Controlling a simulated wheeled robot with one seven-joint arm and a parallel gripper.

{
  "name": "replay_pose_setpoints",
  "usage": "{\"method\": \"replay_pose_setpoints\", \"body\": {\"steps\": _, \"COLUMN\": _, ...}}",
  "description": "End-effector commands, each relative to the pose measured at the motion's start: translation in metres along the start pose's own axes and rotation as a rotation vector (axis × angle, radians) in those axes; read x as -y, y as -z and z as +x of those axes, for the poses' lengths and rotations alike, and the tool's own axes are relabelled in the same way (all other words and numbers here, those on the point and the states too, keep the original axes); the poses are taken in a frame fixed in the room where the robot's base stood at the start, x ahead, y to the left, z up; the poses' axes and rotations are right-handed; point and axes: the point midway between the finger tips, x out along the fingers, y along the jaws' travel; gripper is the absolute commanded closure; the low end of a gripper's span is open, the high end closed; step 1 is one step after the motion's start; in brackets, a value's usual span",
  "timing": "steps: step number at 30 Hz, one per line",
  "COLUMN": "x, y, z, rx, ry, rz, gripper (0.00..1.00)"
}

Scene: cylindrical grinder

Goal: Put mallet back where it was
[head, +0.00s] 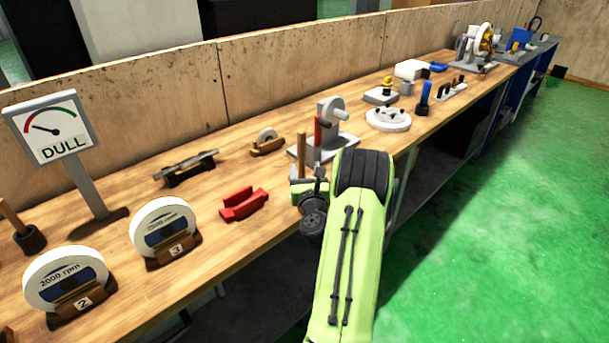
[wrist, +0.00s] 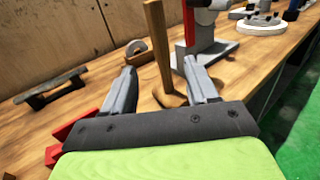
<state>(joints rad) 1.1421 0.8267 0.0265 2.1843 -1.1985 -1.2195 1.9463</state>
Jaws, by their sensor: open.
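A wooden handle (wrist: 157,45), which looks like the mallet's, stands nearly upright in the wrist view, with a brown rounded part at its foot on the bench. It also shows in the head view (head: 301,152), its lower part hidden behind my gripper. My gripper (wrist: 160,68) is open, with one finger on each side of the handle as seen from the wrist; I cannot tell whether they touch it. In the head view my gripper (head: 309,187) is low over the bench's front edge. Another wooden handle with a dark block (head: 29,239) stands at far left.
A grey machine (head: 338,130) with a red upright part stands just beyond my gripper. Red blocks (head: 243,204) lie to its left, and a small wheel on a wooden stand (head: 267,143) is behind. Numbered wheels (head: 165,229) and a DULL gauge (head: 52,128) are further left.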

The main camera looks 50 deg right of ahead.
Motion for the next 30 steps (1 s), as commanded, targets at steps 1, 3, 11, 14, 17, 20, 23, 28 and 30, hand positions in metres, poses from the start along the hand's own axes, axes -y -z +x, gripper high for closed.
{"method": "replay_pose_setpoints", "body": {"steps": 1, "x": 0.000, "y": 0.000, "z": 0.000, "rx": 0.000, "ry": -0.002, "rz": 0.000, "gripper": 0.42}}
{"method": "replay_pose_setpoints", "body": {"steps": 3, "x": -0.001, "y": 0.000, "z": 0.000, "rx": 0.000, "ry": -0.004, "rz": -0.001, "gripper": 0.42}}
{"method": "replay_pose_setpoints", "body": {"steps": 11, "x": -0.139, "y": -0.056, "z": -0.029, "rx": 0.068, "ry": -0.417, "rz": -0.527, "gripper": 0.42}}
{"method": "replay_pose_setpoints", "body": {"steps": 14, "x": -0.232, "y": -0.079, "z": -0.095, "rx": 0.196, "ry": -0.747, "rz": -1.050, "gripper": 0.42}}
{"method": "replay_pose_setpoints", "body": {"steps": 17, "x": -0.279, "y": -0.086, "z": -0.175, "rx": 0.371, "ry": -1.013, "rz": -1.558, "gripper": 0.42}}
{"method": "replay_pose_setpoints", "body": {"steps": 20, "x": -0.283, "y": -0.088, "z": -0.253, "rx": 0.574, "ry": -1.221, "rz": -2.021, "gripper": 0.42}}
{"method": "replay_pose_setpoints", "body": {"steps": 23, "x": -0.254, "y": -0.088, "z": -0.322, "rx": 0.789, "ry": -1.390, "rz": -2.414, "gripper": 0.42}}
{"method": "replay_pose_setpoints", "body": {"steps": 28, "x": -0.184, "y": -0.083, "z": -0.397, "rx": -0.927, "ry": 1.373, "rz": 2.361, "gripper": 0.42}}
{"method": "replay_pose_setpoints", "body": {"steps": 30, "x": -0.166, "y": -0.081, "z": -0.411, "rx": -0.932, "ry": 1.340, "rz": 2.265, "gripper": 0.42}}
